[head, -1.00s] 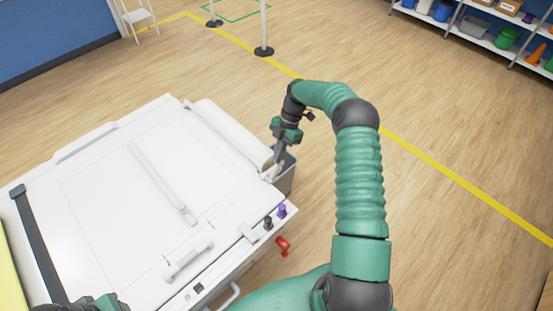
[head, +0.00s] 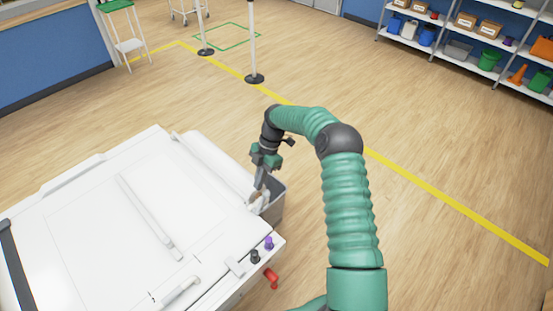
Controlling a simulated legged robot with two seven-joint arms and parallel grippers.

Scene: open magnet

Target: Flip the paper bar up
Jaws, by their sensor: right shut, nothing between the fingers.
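A long pale bar (head: 149,217), which looks like the paper bar, lies flat on the white top of the machine (head: 90,205). My right gripper (head: 260,189) points down beside the machine's far right corner, at the grey bin (head: 272,205). It is shut and empty. It is well to the right of the bar and apart from it. Whether its tips touch the bin's rim or the white end piece there I cannot tell. My left gripper is not in view.
On the machine's front right corner are a purple knob (head: 268,243), a black knob (head: 254,256) and a red handle (head: 272,278). A pale handle (head: 178,291) sits at the front edge. Two posts stand behind on open wooden floor. Shelves (head: 470,45) are far right.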

